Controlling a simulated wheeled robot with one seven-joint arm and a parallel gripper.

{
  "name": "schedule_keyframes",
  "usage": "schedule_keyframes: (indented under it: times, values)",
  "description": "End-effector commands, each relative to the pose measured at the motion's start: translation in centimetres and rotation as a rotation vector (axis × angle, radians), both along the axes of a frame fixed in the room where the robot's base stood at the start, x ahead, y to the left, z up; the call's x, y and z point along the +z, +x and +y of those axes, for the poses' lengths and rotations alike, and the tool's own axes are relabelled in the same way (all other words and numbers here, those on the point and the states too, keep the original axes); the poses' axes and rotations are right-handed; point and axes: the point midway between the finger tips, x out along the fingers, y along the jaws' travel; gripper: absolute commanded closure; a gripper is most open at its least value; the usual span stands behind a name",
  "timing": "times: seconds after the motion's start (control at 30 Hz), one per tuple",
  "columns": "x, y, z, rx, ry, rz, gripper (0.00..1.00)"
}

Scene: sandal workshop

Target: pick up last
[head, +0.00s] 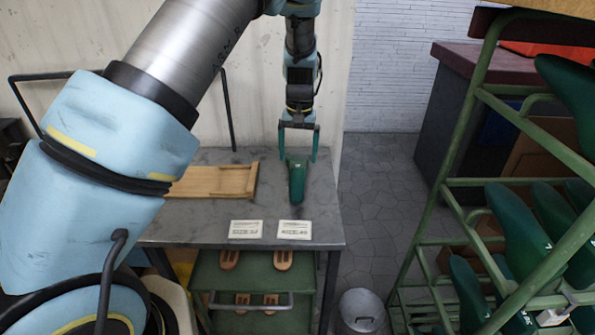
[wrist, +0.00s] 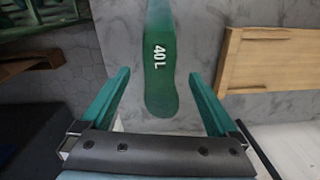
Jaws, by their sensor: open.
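A green shoe last (head: 297,181) lies on the grey metal table near its right side. In the wrist view the last (wrist: 160,75) shows a white "40L" mark, and its rounded end points toward my gripper. My gripper (head: 298,160) is open and empty above the far end of the last. In the wrist view its two green fingers (wrist: 162,92) stand on either side of the last, apart from it. The part of the last beyond the top of the wrist view is cut off.
A wooden tray (head: 215,181) lies left of the last; it also shows in the wrist view (wrist: 268,60). Two white cards (head: 294,230) lie at the table's front edge. A green rack (head: 470,150) with several green lasts stands at right. A metal bucket (head: 361,311) stands on the floor.

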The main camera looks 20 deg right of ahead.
Motion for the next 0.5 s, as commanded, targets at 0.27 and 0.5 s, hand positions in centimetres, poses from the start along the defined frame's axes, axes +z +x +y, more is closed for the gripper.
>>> schedule_keyframes:
  times: [0.27,0.5]
  values:
    - [-3.1,0.2,0.1,0.001,0.004,0.003,0.05]
    - [-5.2,0.3,0.1,0.001,0.001,0.0,0.05]
